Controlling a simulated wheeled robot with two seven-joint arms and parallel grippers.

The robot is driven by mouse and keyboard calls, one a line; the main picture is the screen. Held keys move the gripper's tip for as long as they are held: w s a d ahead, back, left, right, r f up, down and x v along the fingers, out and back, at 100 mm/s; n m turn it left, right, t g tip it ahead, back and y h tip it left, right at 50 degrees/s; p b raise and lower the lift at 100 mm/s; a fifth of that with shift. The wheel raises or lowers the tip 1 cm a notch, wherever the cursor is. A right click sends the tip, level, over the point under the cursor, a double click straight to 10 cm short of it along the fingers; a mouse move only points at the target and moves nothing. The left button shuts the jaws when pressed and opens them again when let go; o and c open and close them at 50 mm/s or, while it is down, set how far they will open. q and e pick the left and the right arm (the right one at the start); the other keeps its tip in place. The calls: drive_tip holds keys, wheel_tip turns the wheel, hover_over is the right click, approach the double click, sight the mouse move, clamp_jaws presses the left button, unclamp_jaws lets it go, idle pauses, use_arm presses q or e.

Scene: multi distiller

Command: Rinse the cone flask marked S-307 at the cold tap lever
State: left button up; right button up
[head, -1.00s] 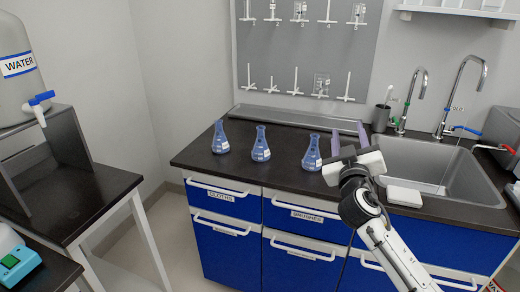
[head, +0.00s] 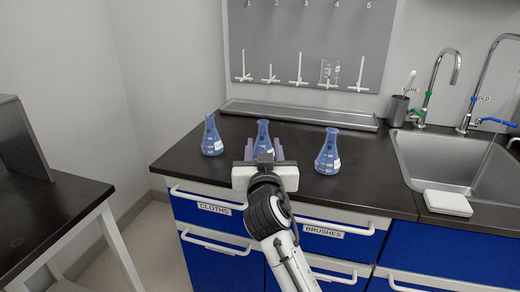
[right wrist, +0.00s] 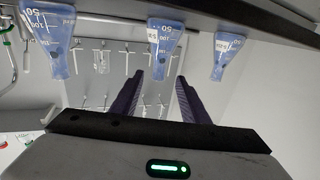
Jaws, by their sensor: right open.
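Three blue-filled cone flasks stand upright on the dark counter: a left one (head: 212,137), a middle one (head: 263,132) and a right one (head: 328,154). Their labels are too small or blurred to read in full, so I cannot tell which is S-307. My right gripper (head: 265,151) is open, with its purple fingers pointing at the middle flask and partly hiding it. In the right wrist view, turned over, the middle flask (right wrist: 166,40) shows just beyond the open fingertips (right wrist: 160,78). The cold tap's blue lever (head: 495,122) is at the far right. My left gripper is out of view.
A grey tray (head: 300,115) lies behind the flasks under a pegboard (head: 310,40). The counter's left end is open.

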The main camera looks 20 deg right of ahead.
sight(263, 133)
drive_tip(key=shift+w+d+r, duration=0.15)
drive_tip(key=shift+w+d, duration=0.05)
drive_tip(key=shift+w, duration=0.25)
drive_tip(key=b+x, duration=0.2)
drive_tip(key=x, duration=0.5)
drive_tip(key=shift+w+d+b, duration=0.2)
drive_tip(key=shift+w+b, duration=0.4)
drive_tip(key=shift+w+d, duration=0.1)
drive_tip(key=shift+w, duration=0.25)
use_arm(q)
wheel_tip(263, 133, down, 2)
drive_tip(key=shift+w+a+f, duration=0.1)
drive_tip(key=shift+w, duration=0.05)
